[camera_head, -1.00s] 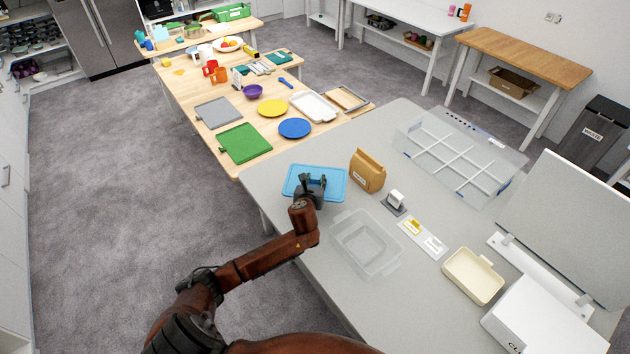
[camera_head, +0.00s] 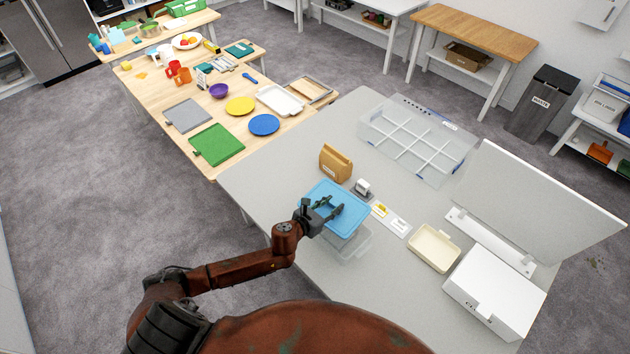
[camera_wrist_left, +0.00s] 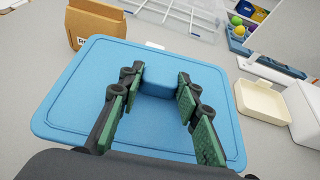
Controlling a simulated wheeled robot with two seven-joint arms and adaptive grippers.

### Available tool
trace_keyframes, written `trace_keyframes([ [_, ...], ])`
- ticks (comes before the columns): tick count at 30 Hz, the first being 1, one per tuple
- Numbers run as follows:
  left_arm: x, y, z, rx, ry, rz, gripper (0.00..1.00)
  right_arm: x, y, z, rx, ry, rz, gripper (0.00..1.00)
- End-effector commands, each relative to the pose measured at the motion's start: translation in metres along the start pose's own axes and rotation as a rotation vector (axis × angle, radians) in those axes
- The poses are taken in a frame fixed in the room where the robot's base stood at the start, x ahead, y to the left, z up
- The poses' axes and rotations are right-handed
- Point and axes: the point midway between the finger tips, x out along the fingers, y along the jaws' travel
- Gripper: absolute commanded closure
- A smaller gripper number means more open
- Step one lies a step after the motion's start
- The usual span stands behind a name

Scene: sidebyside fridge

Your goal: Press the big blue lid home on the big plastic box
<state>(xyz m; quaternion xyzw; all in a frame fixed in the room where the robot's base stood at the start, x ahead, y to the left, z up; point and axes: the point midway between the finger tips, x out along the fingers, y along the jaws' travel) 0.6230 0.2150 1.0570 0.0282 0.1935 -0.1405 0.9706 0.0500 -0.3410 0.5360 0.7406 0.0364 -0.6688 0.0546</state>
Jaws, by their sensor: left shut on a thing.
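The big blue lid (camera_head: 345,193) is in my left gripper (camera_head: 326,208), roughly level. In the left wrist view the lid (camera_wrist_left: 75,100) fills the middle, and the fingers (camera_wrist_left: 160,82) are on either side of its raised blue grip. The big clear plastic box (camera_head: 353,245) stands on the grey table. The lid hides most of it, and only its front part shows past the lid's near edge. The lid appears to be above the box and not lined up with it in this view; I cannot tell whether they touch. My right gripper is not in view.
A brown paper bag (camera_head: 335,162) stands just behind the lid. A small grey-and-white device (camera_head: 362,187) and a label card (camera_head: 391,219) lie to its right. A cream tray (camera_head: 434,248) and a large clear divided case (camera_head: 418,140) are farther right and back.

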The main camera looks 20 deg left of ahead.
Motion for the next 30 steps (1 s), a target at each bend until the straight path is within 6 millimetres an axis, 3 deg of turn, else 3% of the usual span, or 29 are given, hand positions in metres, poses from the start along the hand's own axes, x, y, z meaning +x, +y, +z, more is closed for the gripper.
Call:
trace_keyframes([
  [1, -0.007, -0.013, 0.004, 0.011, 0.001, -0.030, 0.86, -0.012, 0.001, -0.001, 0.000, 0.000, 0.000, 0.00],
  [3, -0.013, -0.025, 0.002, 0.024, 0.001, -0.063, 0.86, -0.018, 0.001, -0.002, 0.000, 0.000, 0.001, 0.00],
  [8, -0.018, -0.040, -0.002, 0.040, 0.000, -0.100, 0.86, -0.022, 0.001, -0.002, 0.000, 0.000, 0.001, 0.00],
  [23, -0.019, -0.041, -0.003, 0.044, 0.000, -0.103, 0.86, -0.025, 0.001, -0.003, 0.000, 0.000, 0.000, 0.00],
  [30, -0.012, -0.041, -0.019, 0.041, 0.001, -0.102, 0.86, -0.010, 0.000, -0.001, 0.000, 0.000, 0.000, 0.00],
])
